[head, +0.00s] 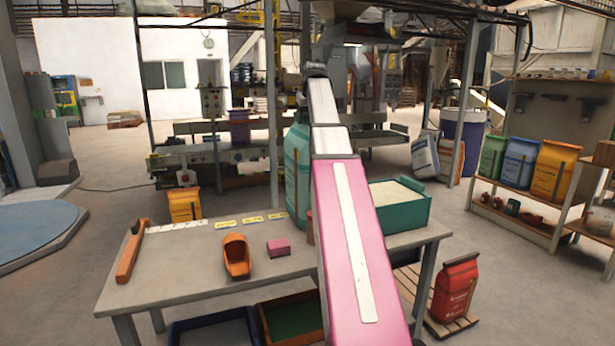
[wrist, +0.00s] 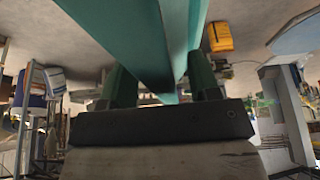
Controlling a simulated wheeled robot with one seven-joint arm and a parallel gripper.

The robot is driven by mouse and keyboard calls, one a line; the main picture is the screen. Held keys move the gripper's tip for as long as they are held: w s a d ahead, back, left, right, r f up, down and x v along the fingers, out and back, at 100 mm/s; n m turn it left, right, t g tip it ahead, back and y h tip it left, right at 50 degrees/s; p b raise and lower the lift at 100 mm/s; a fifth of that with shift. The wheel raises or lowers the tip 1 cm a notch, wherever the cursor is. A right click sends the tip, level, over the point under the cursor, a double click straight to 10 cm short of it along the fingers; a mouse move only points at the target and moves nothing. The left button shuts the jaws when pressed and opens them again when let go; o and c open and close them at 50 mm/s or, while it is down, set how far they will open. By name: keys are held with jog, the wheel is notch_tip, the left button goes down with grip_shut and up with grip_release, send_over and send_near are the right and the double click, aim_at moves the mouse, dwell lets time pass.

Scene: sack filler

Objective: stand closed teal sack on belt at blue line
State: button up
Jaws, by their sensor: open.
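The teal sack (head: 298,172) stands upright in the head view, just left of my pink arm, which covers its right part. I cannot tell whether its base rests on the table or hangs above it. In the wrist view a teal surface (wrist: 178,35), which looks like the sack, fills the space between and beyond the fingers. My gripper (wrist: 160,68) is open, with one dark green finger on either side of that teal surface; contact cannot be made out. The gripper is hidden in the head view. A belt-like machine (head: 200,127) runs behind the table; no blue line can be made out.
The table (head: 190,262) holds an orange scoop (head: 237,256), a pink block (head: 279,247), an orange-brown tool (head: 131,252) and a teal tray (head: 428,212). A red sack (head: 455,290) stands right on a pallet. Free floor lies left.

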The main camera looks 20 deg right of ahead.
grip_shut()
dwell(0.3)
